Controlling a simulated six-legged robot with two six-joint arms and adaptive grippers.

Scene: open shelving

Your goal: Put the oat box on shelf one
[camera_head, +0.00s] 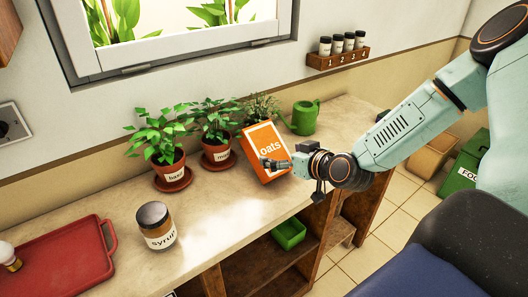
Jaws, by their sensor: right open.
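The orange and white oat box (260,143), labelled "oats", stands on the counter (225,215) between the plants and my right arm. It leans left in the picture; I cannot tell whether it is truly tilted. My right gripper (272,164) is open at the lower front of the box and covers part of it. I cannot tell whether the fingers touch it. Open shelving (262,272) shows below the counter, with a green bin (289,233) in it. No label marks shelf one there. My left gripper is not in view.
Potted plants, including basil (170,170), stand left of the box. A green watering can (305,117) is behind it. A syrup jar (156,226) and a red tray (60,262) are at left.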

